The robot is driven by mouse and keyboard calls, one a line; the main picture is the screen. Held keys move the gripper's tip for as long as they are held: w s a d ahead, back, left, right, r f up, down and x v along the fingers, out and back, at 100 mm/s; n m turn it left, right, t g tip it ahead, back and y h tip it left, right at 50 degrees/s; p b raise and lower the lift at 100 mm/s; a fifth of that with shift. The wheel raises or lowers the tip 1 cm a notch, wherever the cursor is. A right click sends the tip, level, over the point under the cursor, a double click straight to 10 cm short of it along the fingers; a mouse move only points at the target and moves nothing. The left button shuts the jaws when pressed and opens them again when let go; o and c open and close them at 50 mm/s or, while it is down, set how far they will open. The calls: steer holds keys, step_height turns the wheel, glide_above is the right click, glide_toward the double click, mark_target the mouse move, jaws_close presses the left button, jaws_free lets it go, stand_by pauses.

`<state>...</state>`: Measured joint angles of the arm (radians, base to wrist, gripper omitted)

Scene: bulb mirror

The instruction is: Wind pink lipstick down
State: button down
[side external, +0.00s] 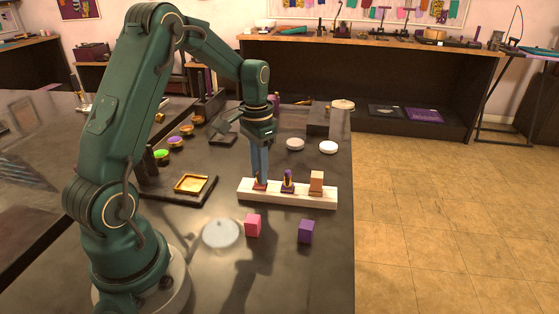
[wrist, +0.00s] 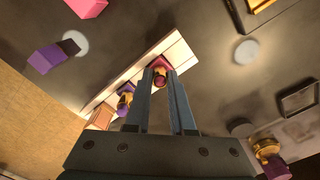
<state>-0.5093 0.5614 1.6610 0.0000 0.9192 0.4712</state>
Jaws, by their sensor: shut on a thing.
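The pink lipstick (side external: 260,187) stands upright at the left end of a white rack (side external: 328,201); its dark pink base and gold tube also show in the wrist view (wrist: 160,66). My gripper (side external: 260,179) points straight down over it, and its fingers (wrist: 161,74) are shut on the tube from both sides. The fingers hide most of the tube in the side view, and I cannot tell how far the pink stick stands out. A pink block (side external: 253,225), which looks like a cap, lies on the table in front of the rack.
A purple lipstick (side external: 288,184) stands close beside my fingers in the rack, with a peach, capped-looking one (side external: 316,182) at the right end. A purple block (side external: 306,231) lies in front.

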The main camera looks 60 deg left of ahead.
steer(key=n, duration=1)
steer(key=c, duration=0.9)
jaws_free()
steer(key=shift+o, duration=0.2)
steer(key=shift+r, duration=0.1)
steer(key=shift+r, duration=4.45)
